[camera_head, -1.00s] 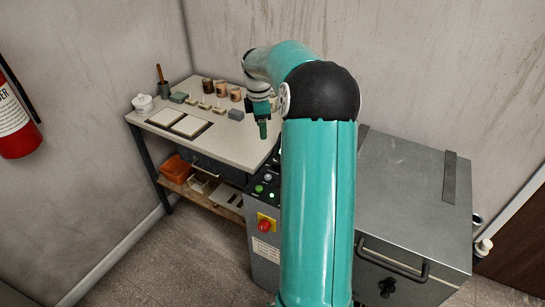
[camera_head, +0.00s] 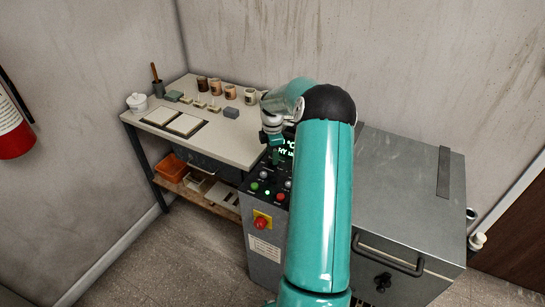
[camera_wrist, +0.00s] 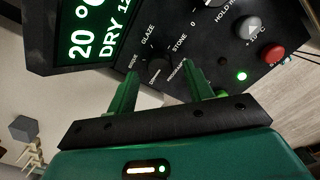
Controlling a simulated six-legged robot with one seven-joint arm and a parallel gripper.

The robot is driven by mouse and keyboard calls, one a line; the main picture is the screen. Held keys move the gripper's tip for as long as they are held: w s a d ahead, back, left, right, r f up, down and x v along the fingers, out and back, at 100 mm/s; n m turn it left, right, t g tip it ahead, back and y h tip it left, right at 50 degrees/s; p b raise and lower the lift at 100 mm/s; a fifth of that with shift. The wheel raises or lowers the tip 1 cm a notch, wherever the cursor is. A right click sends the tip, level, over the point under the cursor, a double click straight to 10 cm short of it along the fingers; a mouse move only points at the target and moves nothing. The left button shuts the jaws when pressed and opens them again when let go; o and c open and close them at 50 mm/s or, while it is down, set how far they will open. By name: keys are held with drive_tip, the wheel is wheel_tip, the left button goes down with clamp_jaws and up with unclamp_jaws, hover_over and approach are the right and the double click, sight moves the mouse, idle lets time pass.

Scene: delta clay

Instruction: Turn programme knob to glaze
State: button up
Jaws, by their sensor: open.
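The programme knob (camera_wrist: 159,66) is a small dark knob on the black control panel (camera_wrist: 215,60), with GLAZE and STONE among the labels around it. Its pointer direction is too dark to tell. The lit green display (camera_wrist: 90,32) reads 20 °C and DRY. My gripper (camera_wrist: 160,77) is open, its two green fingers pointing at the panel on either side of the knob's place; I cannot tell whether they touch it. In the head view my gripper (camera_head: 275,158) is over the panel, and the knob cannot be made out there.
A red emergency stop (camera_head: 261,223) sits below on the front. The worktable (camera_head: 225,140) with pots and blocks stands left, the metal kiln (camera_head: 405,200) right.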

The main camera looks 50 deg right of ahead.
drive_tip(key=shift+f, duration=1.05)
drive_tip(key=c, duration=1)
drive_tip(key=shift+o, duration=0.2)
drive_tip(key=shift+m, duration=0.4)
drive_tip(key=m, duration=0.4)
drive_tip(key=shift+m, duration=0.4)
drive_tip(key=m, duration=0.6)
drive_tip(key=shift+w+r, duration=0.1)
drive_tip(key=m, duration=0.6)
drive_tip(key=shift+m, duration=0.4)
drive_tip(key=m, duration=0.5)
drive_tip(key=shift+m, duration=0.3)
